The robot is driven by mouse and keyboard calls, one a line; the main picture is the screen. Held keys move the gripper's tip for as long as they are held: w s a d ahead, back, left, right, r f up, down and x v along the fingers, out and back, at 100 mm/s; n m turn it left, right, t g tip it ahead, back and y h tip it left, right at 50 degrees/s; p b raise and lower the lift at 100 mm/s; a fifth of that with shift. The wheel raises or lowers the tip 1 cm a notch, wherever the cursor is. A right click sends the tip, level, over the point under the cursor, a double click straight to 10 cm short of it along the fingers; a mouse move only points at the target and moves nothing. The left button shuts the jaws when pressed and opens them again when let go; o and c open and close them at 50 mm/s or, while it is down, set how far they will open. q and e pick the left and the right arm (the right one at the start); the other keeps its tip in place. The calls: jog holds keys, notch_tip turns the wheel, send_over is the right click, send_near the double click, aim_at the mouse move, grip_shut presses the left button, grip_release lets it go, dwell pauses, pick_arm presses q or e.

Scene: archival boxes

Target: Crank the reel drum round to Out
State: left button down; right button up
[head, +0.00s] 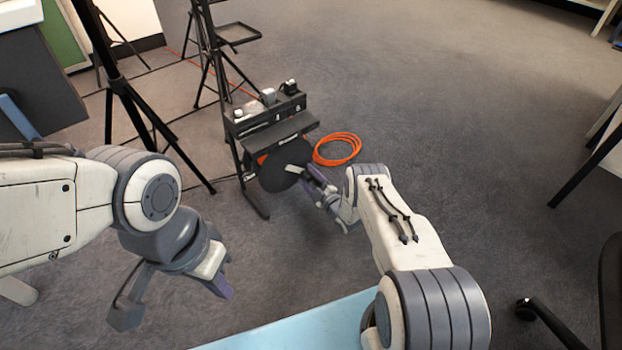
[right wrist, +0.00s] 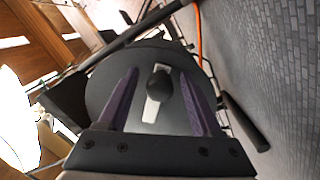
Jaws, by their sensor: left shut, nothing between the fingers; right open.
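The reel drum (head: 277,165) is a dark round disc on the front of a black stand in the head view. It also fills the middle of the right wrist view (right wrist: 105,88). A pale crank arm (right wrist: 152,110) with a black knob (right wrist: 159,82) lies across its face. My right gripper (head: 313,184) is open at the drum, with its purple fingers on either side of the knob in the right wrist view; I cannot tell whether they touch it. My left gripper (head: 223,287) is shut and empty, low at the left, away from the drum. No Out marking is readable.
The black stand's shelf (head: 265,118) holds small items above the drum. An orange cable coil (head: 338,149) lies on the floor just right. Black tripods (head: 122,90) stand at the left. A light blue surface (head: 300,325) is at the bottom.

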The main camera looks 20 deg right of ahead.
jog(key=shift+c, duration=0.3)
grip_shut()
dwell(1.1)
